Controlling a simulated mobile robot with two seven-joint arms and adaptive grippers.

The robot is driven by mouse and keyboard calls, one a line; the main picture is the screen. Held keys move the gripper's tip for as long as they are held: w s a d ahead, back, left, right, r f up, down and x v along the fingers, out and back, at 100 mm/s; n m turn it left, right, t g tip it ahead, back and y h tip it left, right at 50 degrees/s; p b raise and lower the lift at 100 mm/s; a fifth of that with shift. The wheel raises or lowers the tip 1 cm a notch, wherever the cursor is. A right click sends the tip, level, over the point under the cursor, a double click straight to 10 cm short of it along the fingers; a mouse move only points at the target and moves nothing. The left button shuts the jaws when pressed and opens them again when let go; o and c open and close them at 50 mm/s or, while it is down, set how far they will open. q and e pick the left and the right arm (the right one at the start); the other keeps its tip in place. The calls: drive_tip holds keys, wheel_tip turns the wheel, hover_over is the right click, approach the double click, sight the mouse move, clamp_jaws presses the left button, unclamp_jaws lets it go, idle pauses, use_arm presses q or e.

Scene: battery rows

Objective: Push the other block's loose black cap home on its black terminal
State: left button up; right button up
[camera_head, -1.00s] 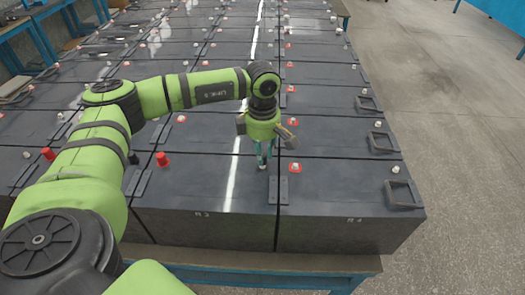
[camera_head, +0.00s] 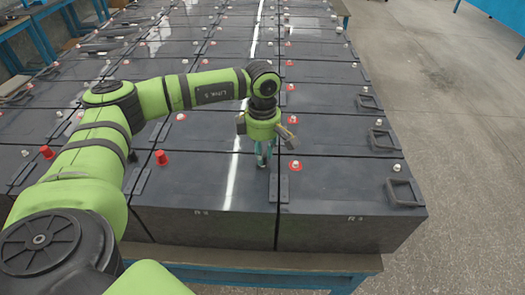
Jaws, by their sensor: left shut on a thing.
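My left gripper (camera_head: 264,161) points straight down at the right end of the block marked R3 (camera_head: 200,190), where that block's terminal sits. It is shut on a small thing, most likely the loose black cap. The fingers hide the cap and the terminal under it, so I cannot tell how deep the cap sits. The block to the left has a small dark cap (camera_head: 133,157) beside my arm. My right gripper is out of view.
A red cap (camera_head: 161,158) stands on R3's left side, and another red cap (camera_head: 46,153) is farther left. Block R4 (camera_head: 340,190) has a bare red-ringed terminal (camera_head: 295,166) close to the gripper and a handle (camera_head: 404,193). More block rows extend behind.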

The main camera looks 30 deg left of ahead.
use_arm(q)
drive_tip(key=shift+f+b, duration=0.4)
drive_tip(key=shift+f, duration=0.1)
idle(0.6)
drive_tip(key=o, duration=0.8)
drive_tip(key=shift+o, duration=0.6)
drive_tip(key=o, duration=0.4)
drive_tip(key=shift+r, duration=0.15)
drive_tip(key=shift+r+p, duration=2.05)
drive_tip(key=shift+r, duration=1.35)
